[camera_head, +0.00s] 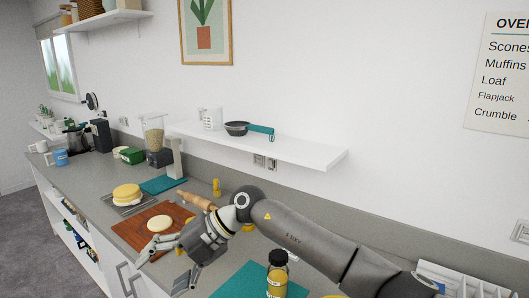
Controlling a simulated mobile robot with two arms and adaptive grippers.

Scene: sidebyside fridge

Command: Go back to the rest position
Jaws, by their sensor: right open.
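My right arm (310,238) reaches in from the lower right across the grey counter. My right gripper (158,270) is open and empty. Its fingers hang near the counter's front edge, by the wooden board in the picture. My left gripper is not in view.
The counter holds a wooden board (133,238) with a pale dough round (159,223), a rolling pin (196,201), a yellow stack (127,193) on a rack, and a dark-capped jar (277,277) close to my right arm. A white shelf (300,151) with a sieve (238,129) hangs above.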

